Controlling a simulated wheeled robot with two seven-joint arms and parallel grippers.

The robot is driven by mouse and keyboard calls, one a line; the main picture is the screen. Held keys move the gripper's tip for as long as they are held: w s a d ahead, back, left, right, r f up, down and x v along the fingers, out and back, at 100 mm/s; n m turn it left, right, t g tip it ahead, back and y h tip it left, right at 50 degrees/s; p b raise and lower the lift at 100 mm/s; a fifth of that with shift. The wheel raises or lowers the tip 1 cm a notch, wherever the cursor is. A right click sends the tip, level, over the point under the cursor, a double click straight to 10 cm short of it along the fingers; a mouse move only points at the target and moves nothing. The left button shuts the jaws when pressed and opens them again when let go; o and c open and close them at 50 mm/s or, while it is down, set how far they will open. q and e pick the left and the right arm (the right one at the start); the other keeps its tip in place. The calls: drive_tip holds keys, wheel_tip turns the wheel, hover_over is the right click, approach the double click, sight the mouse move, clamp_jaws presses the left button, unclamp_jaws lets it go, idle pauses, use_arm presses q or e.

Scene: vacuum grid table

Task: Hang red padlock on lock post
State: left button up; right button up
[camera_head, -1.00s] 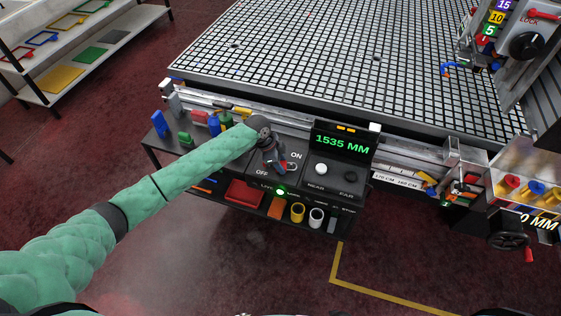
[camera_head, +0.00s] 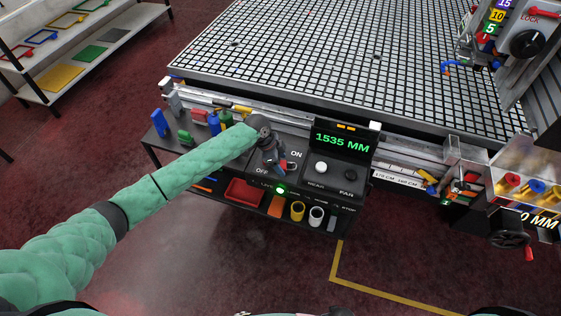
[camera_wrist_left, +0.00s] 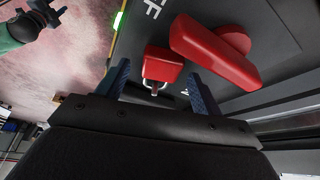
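My left gripper (camera_head: 274,158) is over the black control panel by the ON/OFF marks. In the left wrist view its two blue fingers (camera_wrist_left: 161,85) are apart, so it is open. A small red padlock (camera_wrist_left: 162,66) with a metal shackle shows between and just beyond the fingertips, with gaps on both sides. Beside it, to the right, is a larger red switch handle (camera_wrist_left: 216,52) on the dark panel. I cannot tell whether the shackle is around a post; no lock post is clearly visible. My right gripper is not in view.
The panel has a display (camera_head: 343,144) reading 1535 MM and a white button (camera_head: 321,167). A lower shelf holds a red tray (camera_head: 244,192) and yellow and white cups. The gridded table (camera_head: 320,60) is behind, mostly bare. Small coloured items stand left of the panel.

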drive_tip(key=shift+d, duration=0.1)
use_arm(q)
drive_tip(key=shift+a+r, duration=0.15)
drive_tip(key=shift+r, duration=0.05)
drive_tip(key=b+v, duration=0.2)
drive_tip(key=v, duration=0.5)
drive_tip(key=shift+r+b, duration=0.2)
drive_tip(key=shift+b, duration=0.2)
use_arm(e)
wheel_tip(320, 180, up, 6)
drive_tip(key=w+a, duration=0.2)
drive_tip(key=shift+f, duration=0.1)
